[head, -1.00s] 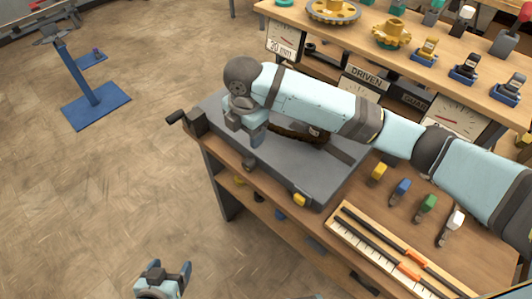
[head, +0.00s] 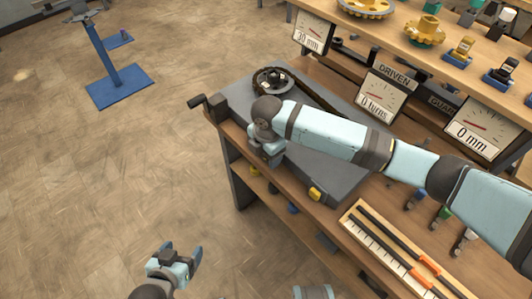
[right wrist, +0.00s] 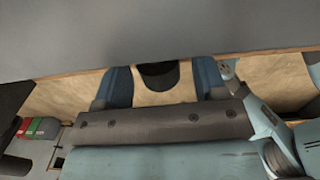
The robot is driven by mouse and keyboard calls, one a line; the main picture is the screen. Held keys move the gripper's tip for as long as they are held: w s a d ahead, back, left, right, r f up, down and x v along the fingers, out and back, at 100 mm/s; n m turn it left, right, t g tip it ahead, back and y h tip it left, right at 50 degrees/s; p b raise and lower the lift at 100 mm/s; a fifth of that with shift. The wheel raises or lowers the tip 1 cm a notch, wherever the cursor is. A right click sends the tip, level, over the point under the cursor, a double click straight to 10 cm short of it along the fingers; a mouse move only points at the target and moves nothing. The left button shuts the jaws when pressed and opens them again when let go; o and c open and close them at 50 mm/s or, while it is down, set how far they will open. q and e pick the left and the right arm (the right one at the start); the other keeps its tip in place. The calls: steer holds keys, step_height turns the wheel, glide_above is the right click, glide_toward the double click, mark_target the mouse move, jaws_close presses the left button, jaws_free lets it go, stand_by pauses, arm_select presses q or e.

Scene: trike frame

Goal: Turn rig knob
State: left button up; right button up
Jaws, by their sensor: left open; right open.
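The grey rig (head: 335,165) is a flat-topped block on the wooden bench, with a dark crank handle (head: 197,101) at its left end and a yellow knob (head: 316,194) on its front side. My right gripper (head: 266,155) is at the rig's front edge, left of the yellow knob, and hides that part of the edge. In the right wrist view its two blue fingers (right wrist: 162,80) are apart, with a dark rounded part (right wrist: 158,75) between them. I cannot tell whether they touch it. My left gripper (head: 181,256) is open and empty over the floor.
A dark wheel (head: 273,80) sits on the rig top. Dials (head: 384,95) reading 30 mm, 0 turns and 0 mm stand behind. A wooden tray (head: 405,255) with rods lies to the right.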

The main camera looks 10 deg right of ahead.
steer(key=shift+f, duration=0.15)
steer(key=c, duration=0.9)
steer(key=shift+s+d+t+y+p, duration=0.15)
steer(key=shift+t+y+p, duration=0.3)
steer(key=shift+p, duration=0.45)
steer(key=shift+t+y, duration=0.25)
steer(key=shift+t, duration=0.2)
steer(key=shift+t+y+p, duration=0.3)
steer(key=shift+t+p, duration=0.1)
steer(key=shift+p, duration=0.05)
arm_select(q)
steer(key=shift+s+a+r, duration=0.15)
steer(key=shift+a+r, duration=0.1)
steer(key=shift+r, duration=0.55)
arm_select(e)
steer(key=shift+t+y, duration=0.3)
steer(key=shift+t, duration=0.1)
arm_select(q)
steer(key=shift+r, duration=0.15)
arm_select(e)
steer(key=o, duration=0.9)
